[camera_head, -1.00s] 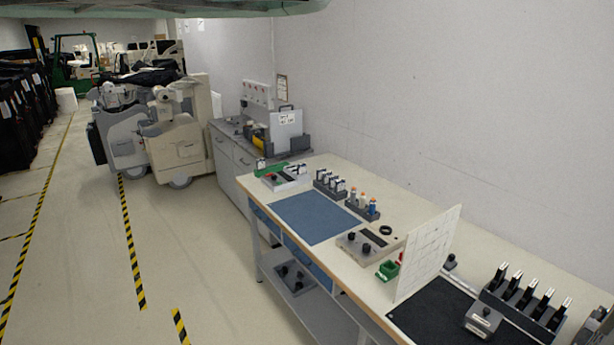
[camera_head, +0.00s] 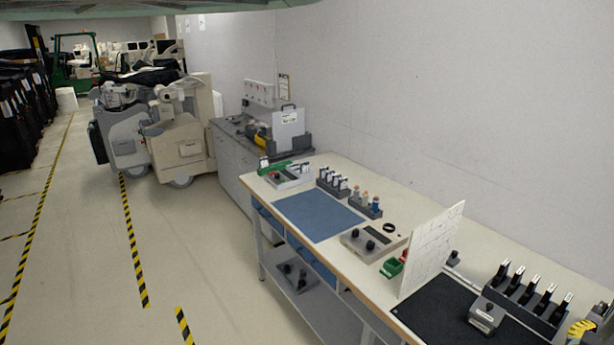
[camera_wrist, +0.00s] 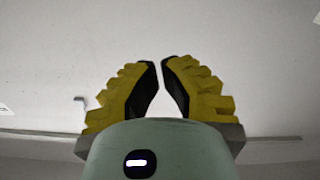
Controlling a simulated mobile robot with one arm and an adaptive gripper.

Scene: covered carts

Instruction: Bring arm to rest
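My gripper (camera_wrist: 159,62) shows in the wrist view with two ridged yellow fingers and black inner pads. The fingertips are close together, with a narrow clear gap between them and nothing held. Behind the fingers is a plain pale wall. In the head view, a yellow and black piece (camera_head: 581,330) at the lower right edge looks like part of my gripper, beside the black-handled tool rack; most of it is cut off by the frame.
A long workbench (camera_head: 420,238) runs along the wall, with a blue mat (camera_head: 318,216), a black mat (camera_head: 432,312), an upright white board (camera_head: 432,250) and a tool rack (camera_head: 520,305). A grey cabinet (camera_head: 232,165) and carts (camera_head: 178,145) stand beyond.

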